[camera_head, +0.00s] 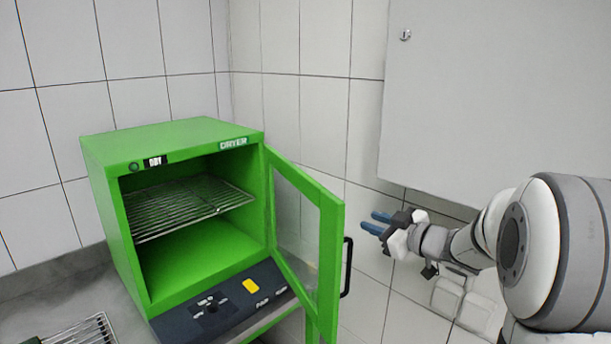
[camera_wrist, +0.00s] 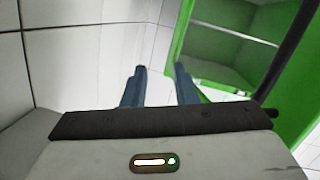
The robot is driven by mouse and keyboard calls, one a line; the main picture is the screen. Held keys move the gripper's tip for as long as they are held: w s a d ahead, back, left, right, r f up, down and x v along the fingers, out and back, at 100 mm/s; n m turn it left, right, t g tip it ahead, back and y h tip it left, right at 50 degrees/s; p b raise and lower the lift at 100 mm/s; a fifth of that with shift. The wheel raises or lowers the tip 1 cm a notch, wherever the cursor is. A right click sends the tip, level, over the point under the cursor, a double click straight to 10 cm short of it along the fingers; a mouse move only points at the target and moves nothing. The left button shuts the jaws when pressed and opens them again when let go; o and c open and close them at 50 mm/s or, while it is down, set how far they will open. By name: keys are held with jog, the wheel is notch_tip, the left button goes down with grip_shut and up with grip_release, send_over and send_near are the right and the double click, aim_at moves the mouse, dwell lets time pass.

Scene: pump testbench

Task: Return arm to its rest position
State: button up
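My gripper (camera_head: 374,223) is at the right in the head view, at the end of my arm, which reaches in from the right edge. Its two blue fingers are apart with nothing between them, and they also show apart in the wrist view (camera_wrist: 159,88). The gripper is to the right of the open door (camera_head: 306,240) of the green dryer (camera_head: 170,137), close to the black door handle (camera_head: 347,267). I cannot tell the exact gap in depth. In the wrist view the green door (camera_wrist: 225,45) is at the upper right, apart from the fingers.
A wire rack (camera_head: 185,207) sits inside the dryer. Another wire rack (camera_head: 85,331) lies on the grey counter (camera_head: 75,292) at the lower left. A grey cabinet (camera_head: 490,90) hangs on the tiled wall above my arm. White boxes (camera_head: 462,304) are on the wall below it.

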jog(key=s+d+f+m+g+h, duration=0.15)
jog(key=s+d+m+h, duration=0.35)
jog(key=s+m+h, duration=0.6)
jog(key=s+a+f+g, duration=0.2)
jog(key=s, duration=0.4)
jog(key=s+a+f+g+y, duration=0.1)
jog(key=s+a+f+g, duration=0.1)
jog(key=s, duration=0.5)
jog(key=s+a+f+g, duration=0.3)
jog(key=s+g, duration=0.1)
jog(key=s, duration=0.2)
jog(key=shift+s+a, duration=0.25)
jog(key=shift+a, duration=0.1)
